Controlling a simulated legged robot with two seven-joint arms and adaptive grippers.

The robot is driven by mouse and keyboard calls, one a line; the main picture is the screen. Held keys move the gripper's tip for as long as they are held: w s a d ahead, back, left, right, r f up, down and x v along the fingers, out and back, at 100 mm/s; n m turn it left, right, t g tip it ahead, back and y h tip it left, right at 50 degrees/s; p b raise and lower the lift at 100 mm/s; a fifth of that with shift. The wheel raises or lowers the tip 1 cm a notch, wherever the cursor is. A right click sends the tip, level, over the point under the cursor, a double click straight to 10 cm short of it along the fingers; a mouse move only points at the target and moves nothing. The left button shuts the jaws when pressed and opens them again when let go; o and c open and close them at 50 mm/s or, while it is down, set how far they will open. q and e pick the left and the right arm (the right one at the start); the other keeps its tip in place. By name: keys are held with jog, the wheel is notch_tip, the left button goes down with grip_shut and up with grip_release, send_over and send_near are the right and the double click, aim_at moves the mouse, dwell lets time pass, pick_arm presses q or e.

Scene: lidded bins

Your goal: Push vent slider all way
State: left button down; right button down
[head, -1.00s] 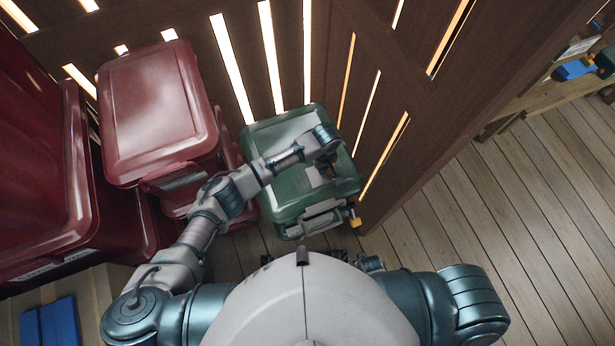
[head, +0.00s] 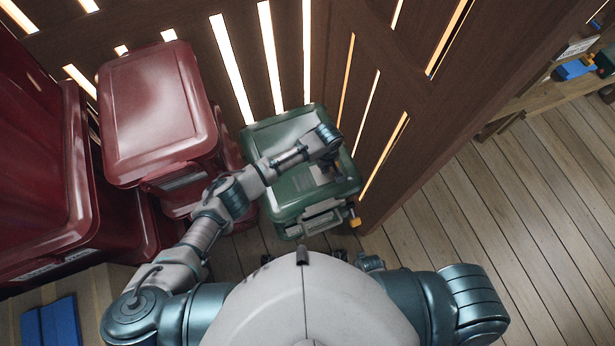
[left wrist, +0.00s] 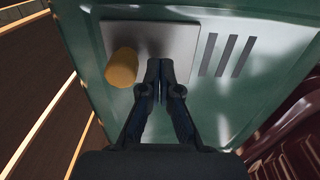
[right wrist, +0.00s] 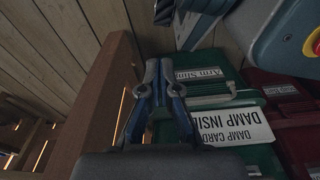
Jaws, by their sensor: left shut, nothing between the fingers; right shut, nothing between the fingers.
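A green lidded bin (head: 290,205) stands below me in the head view. In the left wrist view its lid (left wrist: 245,30) carries a flat grey slider plate (left wrist: 135,35) with a round yellow knob (left wrist: 122,67). Three dark vent slots (left wrist: 222,56) are open to the right of the plate. My left gripper (left wrist: 160,68) is shut and empty, over the plate between the knob and the slots. I cannot tell whether its fingertips touch the plate; a gap shows between them and the knob. My right gripper (right wrist: 158,70) is shut and empty, in front of the green bin (right wrist: 200,65) in the right wrist view.
Red lidded bins (head: 160,110) are stacked left of the green bin. A slatted wooden wall (head: 395,60) stands behind and to its right. A white card (right wrist: 240,126) with printed text shows on the bin's front. The plank floor (head: 480,220) at right is clear.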

pick_arm(q)
jog(key=shift+s+a+p, duration=0.15)
jog(key=shift+a+p, duration=0.15)
jog(key=shift+a, duration=0.05)
pick_arm(e)
jog(key=shift+w+r, duration=0.25)
jog(key=shift+r, duration=0.4)
